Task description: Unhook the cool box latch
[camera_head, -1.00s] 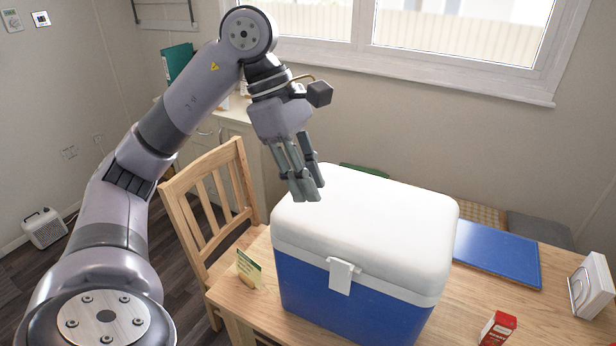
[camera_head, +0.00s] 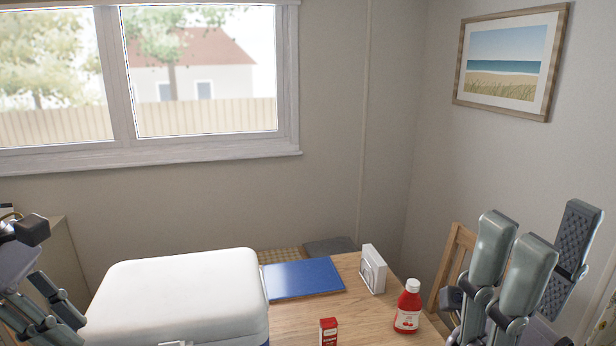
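The cool box (camera_head: 178,290) with its white lid stands on the table at the lower left of the head view. Only a sliver of its latch (camera_head: 176,343) shows at the bottom edge, so I cannot tell whether it is hooked; the blue body is almost wholly out of frame. My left gripper (camera_head: 50,318) hangs at the left edge beside the box, partly cut off, and its finger spread is unclear. My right gripper (camera_head: 541,258) is at the lower right, fingers pointing up, spread apart and empty, well away from the box.
A wooden chair (camera_head: 456,262) stands at the right. A window (camera_head: 205,75) and framed picture (camera_head: 515,60) are on the walls.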

